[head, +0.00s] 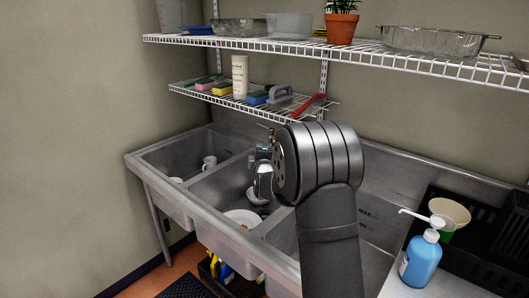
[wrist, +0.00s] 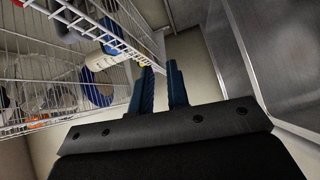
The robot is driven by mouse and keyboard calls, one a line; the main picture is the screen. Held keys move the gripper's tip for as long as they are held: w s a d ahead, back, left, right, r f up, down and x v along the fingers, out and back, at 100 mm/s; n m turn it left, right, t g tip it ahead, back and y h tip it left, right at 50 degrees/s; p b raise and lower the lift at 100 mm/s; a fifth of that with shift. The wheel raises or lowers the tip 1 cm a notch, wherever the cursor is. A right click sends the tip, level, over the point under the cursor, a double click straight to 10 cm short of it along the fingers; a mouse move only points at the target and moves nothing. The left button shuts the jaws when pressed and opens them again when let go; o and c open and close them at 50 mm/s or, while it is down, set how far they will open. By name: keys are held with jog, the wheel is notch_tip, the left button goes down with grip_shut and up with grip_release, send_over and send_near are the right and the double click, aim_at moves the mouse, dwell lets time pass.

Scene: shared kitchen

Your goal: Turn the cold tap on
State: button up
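I cannot make out the cold tap clearly in either view. In the head view my arm covers the middle of the sink's back wall, where a small metal piece shows just left of my arm; I cannot tell if it is tap fittings. In the wrist view my gripper (wrist: 160,70) has two blue fingers with a gap between them, and nothing is between them. The fingers point towards the wall and the wire shelf's edge. The steel sink (head: 232,192) has several basins under the shelves.
A lower wire shelf (head: 221,95) with sponges, a white bottle (head: 240,76) and a brush hangs above the sink. An upper shelf (head: 400,58) holds bowls and a potted plant (head: 341,22). A blue soap bottle (head: 421,260) stands at right. Dishes lie in the basins.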

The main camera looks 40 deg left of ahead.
jog(key=o, duration=0.3)
jog(key=w+d+f+m+t+h, duration=0.1)
jog(key=w+d+f+t+h, duration=0.1)
jog(key=w, duration=0.5)
jog(key=d+f+t, duration=0.1)
jog(key=d+f, duration=0.1)
jog(key=d, duration=0.1)
jog(key=shift+d+f+h, duration=0.25)
jog(key=shift+f+h, duration=0.15)
jog(key=w+d+f+m+t+h, duration=0.1)
jog(key=w+d+f+t+h, duration=0.3)
jog(key=d, duration=0.3)
jog(key=shift+g, duration=0.6)
jog(key=x, duration=1.8)
jog(key=shift+w+f, duration=0.1)
jog(key=shift+w, duration=0.2)
grip_shut()
